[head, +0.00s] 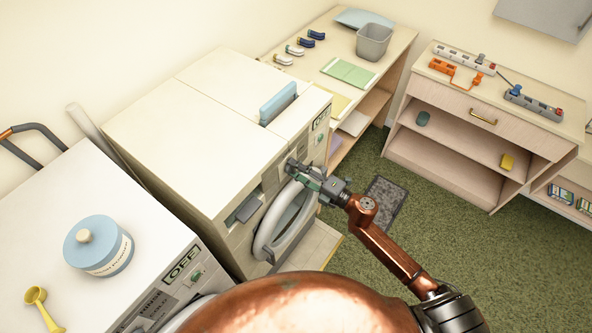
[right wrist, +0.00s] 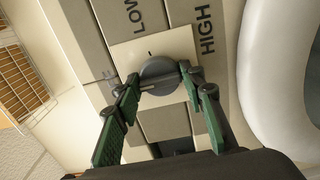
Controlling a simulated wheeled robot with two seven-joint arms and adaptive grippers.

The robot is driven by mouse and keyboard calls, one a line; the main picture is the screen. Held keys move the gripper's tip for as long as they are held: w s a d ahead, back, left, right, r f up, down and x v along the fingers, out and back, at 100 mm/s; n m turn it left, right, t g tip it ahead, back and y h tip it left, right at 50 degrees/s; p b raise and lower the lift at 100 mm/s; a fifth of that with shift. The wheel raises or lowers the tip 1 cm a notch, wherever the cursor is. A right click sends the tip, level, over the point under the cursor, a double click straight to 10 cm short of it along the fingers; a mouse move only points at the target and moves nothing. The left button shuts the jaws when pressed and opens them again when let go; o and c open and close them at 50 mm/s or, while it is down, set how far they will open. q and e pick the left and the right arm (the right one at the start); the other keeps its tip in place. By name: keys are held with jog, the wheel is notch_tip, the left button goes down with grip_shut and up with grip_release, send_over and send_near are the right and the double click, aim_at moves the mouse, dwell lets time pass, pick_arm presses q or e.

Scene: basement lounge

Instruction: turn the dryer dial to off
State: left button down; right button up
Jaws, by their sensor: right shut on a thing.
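The dryer (head: 160,135) is the pale machine in the middle of the head view, with a round white-rimmed door (head: 262,240) on its front. Its dial (right wrist: 159,72) is a dark grey round knob on a pale square plate in the right wrist view. LOW and HIGH are printed on the panel beside the plate; another label at left is too faint to read. My right gripper (head: 297,169) is at the dryer's front, its green fingers (right wrist: 157,86) shut on the dial from both sides. Which setting the dial points to is unclear. My left gripper is out of view.
A white machine with an OFF label (head: 183,262) stands at lower left, with a blue jar (head: 98,247) and yellow scoop (head: 40,305) on top. A blue object (head: 278,103) stands upright on the dryer. Shelves stand behind; green carpet is open at right.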

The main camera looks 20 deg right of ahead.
dwell(0.3)
jog(key=o, duration=1.1)
jog(key=shift+o, duration=0.2)
jog(key=v, duration=1.2)
jog(key=shift+d, duration=0.1)
